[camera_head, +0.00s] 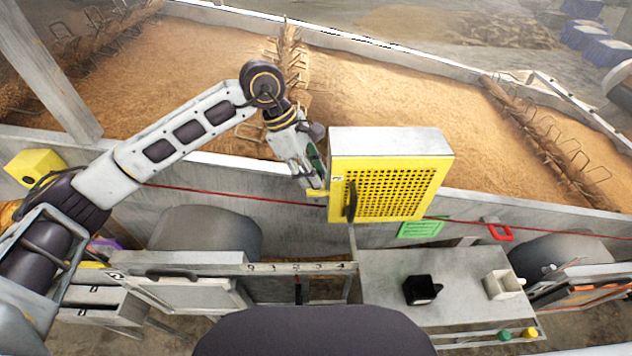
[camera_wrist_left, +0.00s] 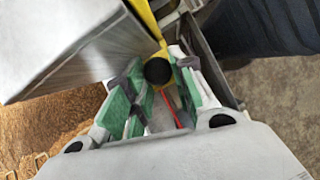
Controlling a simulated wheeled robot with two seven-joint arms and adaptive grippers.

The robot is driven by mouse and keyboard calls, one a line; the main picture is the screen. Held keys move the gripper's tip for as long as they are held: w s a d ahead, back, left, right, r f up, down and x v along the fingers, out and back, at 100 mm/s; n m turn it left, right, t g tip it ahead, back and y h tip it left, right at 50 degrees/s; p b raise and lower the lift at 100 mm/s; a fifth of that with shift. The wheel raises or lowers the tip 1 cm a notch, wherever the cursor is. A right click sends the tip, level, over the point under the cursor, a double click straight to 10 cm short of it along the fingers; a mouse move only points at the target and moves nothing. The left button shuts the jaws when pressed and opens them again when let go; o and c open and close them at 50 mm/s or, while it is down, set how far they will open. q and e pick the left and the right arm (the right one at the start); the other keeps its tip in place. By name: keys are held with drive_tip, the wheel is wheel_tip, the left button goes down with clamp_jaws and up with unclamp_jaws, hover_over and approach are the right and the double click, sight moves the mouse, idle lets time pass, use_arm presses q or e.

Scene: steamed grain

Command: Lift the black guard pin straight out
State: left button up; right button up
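The black guard pin shows as a round black knob (camera_wrist_left: 157,71) in the left wrist view, beside a yellow strip. In the head view I cannot make the pin out; my gripper covers that spot. The yellow perforated guard (camera_head: 385,193) with a grey top stands on the trough wall, with a black handle (camera_head: 351,201) on its front. My left gripper (camera_head: 314,180) is at the guard's left side, pointing down. In the wrist view its green-padded fingers (camera_wrist_left: 160,78) are apart, one on each side of the knob, with small gaps seen. My right gripper is out of view.
The guard's grey top (camera_wrist_left: 65,45) is close beside the left finger. A trough of grain (camera_head: 390,105) lies behind. A grey bench (camera_head: 400,270) at front right holds a black block (camera_head: 421,289) and a white holder (camera_head: 503,284). A red cord (camera_head: 230,196) runs along the wall.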

use_arm(q)
drive_tip(key=c, duration=0.3)
wheel_tip(320, 180, up, 18)
drive_tip(key=b, duration=0.3)
idle(0.7)
idle(0.6)
